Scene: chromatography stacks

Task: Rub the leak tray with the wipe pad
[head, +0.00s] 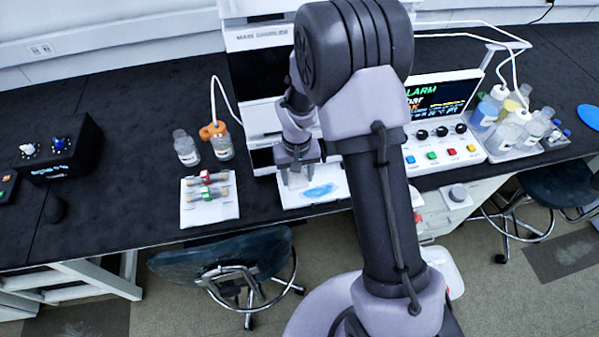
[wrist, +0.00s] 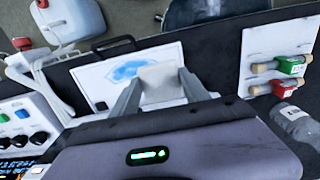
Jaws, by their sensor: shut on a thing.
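The leak tray (head: 291,202) is a flat white tray at the front of the black bench, below the instrument stack. A blue spill (head: 320,190) lies on it. In the wrist view the tray (wrist: 90,78) lies ahead of my fingers, with the blue spill (wrist: 128,68) toward its far edge. My gripper (head: 297,168) points down over the tray's left part in the head view. It is shut on the pale wipe pad (wrist: 160,80), which sits between the fingers right beside the spill. I cannot tell whether the pad touches the tray.
A white board (head: 210,210) with red and green fittings lies left of the tray. Two bottles (head: 186,150) stand behind it. The alarm panel (head: 440,150) stands to the right, with a bin of bottles (head: 515,130) beyond. A stool (head: 225,257) stands before the bench.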

